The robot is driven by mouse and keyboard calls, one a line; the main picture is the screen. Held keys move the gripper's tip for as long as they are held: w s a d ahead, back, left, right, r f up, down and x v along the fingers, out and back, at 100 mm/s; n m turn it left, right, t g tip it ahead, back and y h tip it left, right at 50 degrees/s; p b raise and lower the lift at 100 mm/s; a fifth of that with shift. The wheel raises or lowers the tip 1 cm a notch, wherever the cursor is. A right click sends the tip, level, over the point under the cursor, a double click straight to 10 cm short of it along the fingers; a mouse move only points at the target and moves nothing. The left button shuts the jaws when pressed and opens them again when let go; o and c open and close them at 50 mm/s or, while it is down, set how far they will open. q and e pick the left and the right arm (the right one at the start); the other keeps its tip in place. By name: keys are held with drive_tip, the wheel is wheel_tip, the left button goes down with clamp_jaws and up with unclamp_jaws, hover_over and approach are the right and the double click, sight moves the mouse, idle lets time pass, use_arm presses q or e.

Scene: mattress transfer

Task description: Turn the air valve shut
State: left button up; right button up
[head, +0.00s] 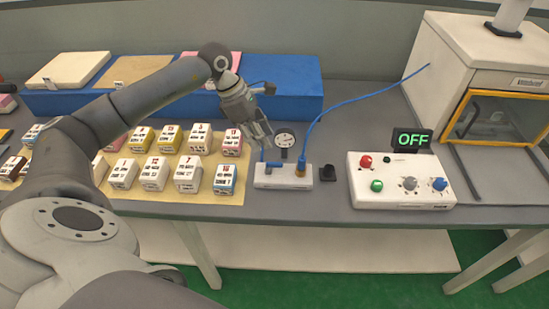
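The air valve unit is a white block (283,181) on the grey table, right of the mat. A round gauge (285,138) stands over it. A brass-coloured fitting (300,167) joins it to a blue hose, and a small blue part (274,164) shows on its top left. My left gripper (265,143) points down just above and left of the gauge, close over the block's left end. Its fingertips are small and dark here, so their opening and any contact with the blue part are unclear. My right gripper is out of view.
A white control box (402,190) with coloured knobs and an "OFF" display (411,140) stands to the right. Behind it is a white cabinet (451,60) with an orange-framed window. Several labelled blocks sit on a yellow mat (213,198). A blue platform (297,91) runs behind.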

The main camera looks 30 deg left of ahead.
sight(277, 163)
use_arm(q)
drive_tip(key=p+x, duration=0.2)
drive_tip(key=x, duration=0.7)
drive_tip(key=shift+w+d+f, duration=0.1)
drive_tip(key=shift+d+f, duration=0.1)
drive_tip(key=shift+f, duration=0.15)
clamp_jaws()
